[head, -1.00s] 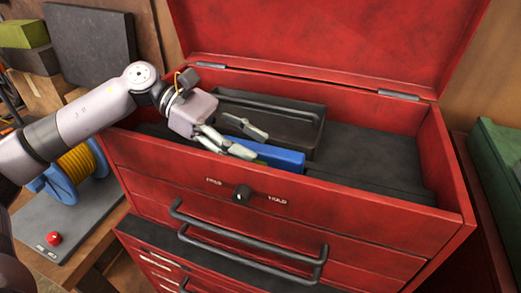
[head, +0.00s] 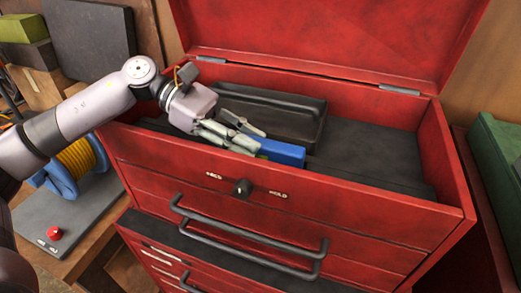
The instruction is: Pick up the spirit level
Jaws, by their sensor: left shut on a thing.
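The spirit level is the blue bar (head: 282,152) lying along the front of the open top compartment of the red tool chest (head: 330,190). Its right part shows, and its left part is hidden by my gripper's fingers. A small yellow-green spot shows beside the fingers. My left gripper (head: 246,139) reaches in from the left and is shut on the blue level, with one finger on its near side and one on its far side. I cannot tell whether the level is clear of the compartment floor. My right gripper is not in view.
A black tray (head: 290,112) lies behind the level inside the chest. The dark compartment floor (head: 370,160) to the right is bare. The raised red lid (head: 330,40) stands behind. A yellow cable reel (head: 76,160) is at left, a green case (head: 497,150) at right.

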